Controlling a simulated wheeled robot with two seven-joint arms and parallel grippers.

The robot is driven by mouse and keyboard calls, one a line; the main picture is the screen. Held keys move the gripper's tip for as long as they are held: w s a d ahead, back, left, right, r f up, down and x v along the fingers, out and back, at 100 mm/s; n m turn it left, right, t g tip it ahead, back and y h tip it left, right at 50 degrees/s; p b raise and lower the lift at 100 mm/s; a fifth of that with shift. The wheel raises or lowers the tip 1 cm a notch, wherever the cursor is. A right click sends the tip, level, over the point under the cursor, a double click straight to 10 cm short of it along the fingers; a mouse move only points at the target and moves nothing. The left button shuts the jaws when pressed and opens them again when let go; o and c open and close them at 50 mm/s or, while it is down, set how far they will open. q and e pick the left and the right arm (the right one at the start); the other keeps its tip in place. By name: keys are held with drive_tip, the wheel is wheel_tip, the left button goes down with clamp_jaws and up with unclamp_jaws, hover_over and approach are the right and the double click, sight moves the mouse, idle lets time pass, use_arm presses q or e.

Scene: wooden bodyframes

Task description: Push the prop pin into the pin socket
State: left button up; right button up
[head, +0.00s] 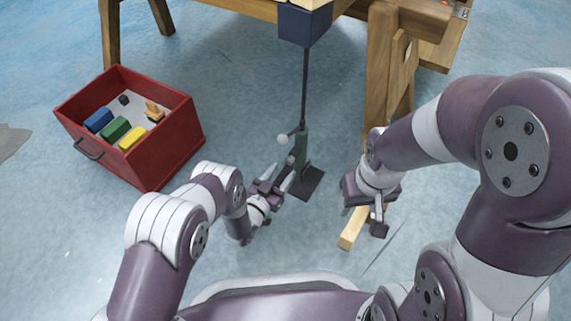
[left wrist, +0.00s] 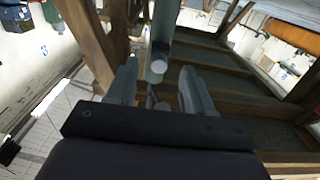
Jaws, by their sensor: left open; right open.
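The prop is a dark green post (head: 301,150) on a dark flat base (head: 306,184), with a thin rod (head: 305,85) rising to a navy block (head: 303,25). Two pale round knobs show on the post: an upper one (head: 283,139) and a lower one (head: 290,160). I cannot tell which belongs to the prop pin, and the socket hole is hidden. My left gripper (head: 283,173) is open just left of the post, near the lower knob. In the left wrist view, the lower knob (left wrist: 163,105) appears between the open fingers.
A red crate (head: 180,150) with coloured blocks stands on the left. A wooden trestle (head: 379,70) stands behind the prop at right. The floor between the crate and the prop is clear.

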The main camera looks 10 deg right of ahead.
use_arm(q)
drive_tip(key=p+v, duration=0.4)
drive_tip(key=v, duration=0.5)
drive_tip(key=shift+s+a, duration=0.25)
use_arm(e)
wheel_tip(320, 180, up, 6)
drive_tip(key=shift+f, duration=0.25)
use_arm(q)
drive_tip(key=shift+r, duration=0.1)
